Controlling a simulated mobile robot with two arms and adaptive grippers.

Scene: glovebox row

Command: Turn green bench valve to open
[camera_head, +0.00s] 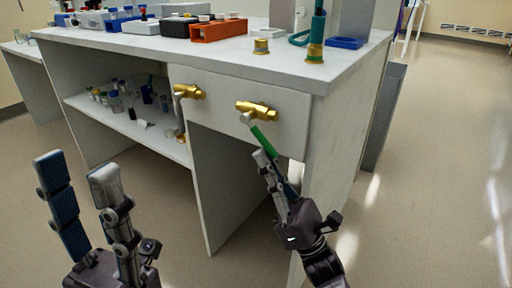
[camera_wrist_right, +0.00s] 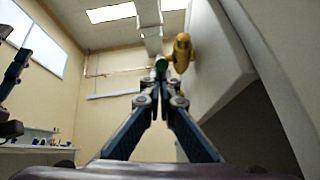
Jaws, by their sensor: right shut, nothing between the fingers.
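The green bench valve has a brass body (camera_head: 258,110) on the white front panel of the bench. Its green handle (camera_head: 262,136) slants down and to the right from a grey stem. In the right wrist view the handle shows end-on as a green round (camera_wrist_right: 161,63) beside the brass body (camera_wrist_right: 182,52). My right gripper (camera_head: 263,158) is shut and empty, its fingertips just below the handle's lower end; I cannot tell whether they touch. The closed fingertips (camera_wrist_right: 158,82) also show in the wrist view. My left gripper (camera_head: 77,165) is open and empty, low on the left, away from the valve.
A second brass valve (camera_head: 188,92) sits left of the green one, its pale handle hanging down. The benchtop (camera_head: 240,55) overhangs above, with an orange rack (camera_head: 218,32) and blue tray (camera_head: 344,43). A shelf (camera_head: 130,124) holds bottles. Floor (camera_head: 440,180) at right is clear.

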